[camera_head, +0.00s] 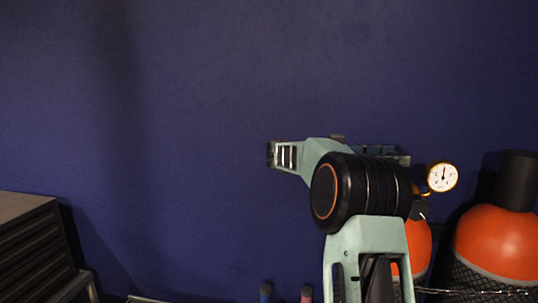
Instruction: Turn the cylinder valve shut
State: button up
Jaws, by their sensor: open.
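An orange cylinder (419,245) stands at the lower right, largely hidden behind my arm. A round white dial gauge (443,177) with a yellow rim sits above it on a yellow fitting. A small dark part (420,209) shows at the cylinder's top beside my arm's black joint; I cannot tell whether it is the valve handle. My gripper (271,155) is at the arm's left end, pointing left in front of the blue wall. It is open and empty, well to the left of the cylinder and apart from it.
A dark slatted cabinet (28,240) is at the lower left. Blue and pink tops (306,294) show at the bottom edge. The wall's middle is clear.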

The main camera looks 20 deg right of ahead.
jog(key=shift+s+f+n+t+h+b, duration=0.2)
jog(key=shift+n+t+b, duration=0.5)
jog(key=shift+t+b, duration=0.6)
jog(key=shift+s+n+t+h+b, duration=0.1)
jog(key=shift+n+t+h+b, duration=0.15)
jog(key=shift+n+t+b, duration=1.05)
jog(key=shift+s+f+n+t+h+b, duration=0.2)
jog(key=shift+t+b, duration=0.4)
jog(key=shift+b, duration=1.4)
jog(key=n+t+b, duration=0.1)
jog(key=t+b, duration=0.2)
jog(key=b, duration=0.2)
jog(key=shift+r+n, duration=0.1)
jog(key=shift+n, duration=0.2)
jog(key=n+t+b, duration=0.2)
jog(key=t+b, duration=0.1)
jog(key=b, duration=0.3)
jog(key=shift+s+y, duration=0.15)
jog(key=shift+y, duration=0.2)
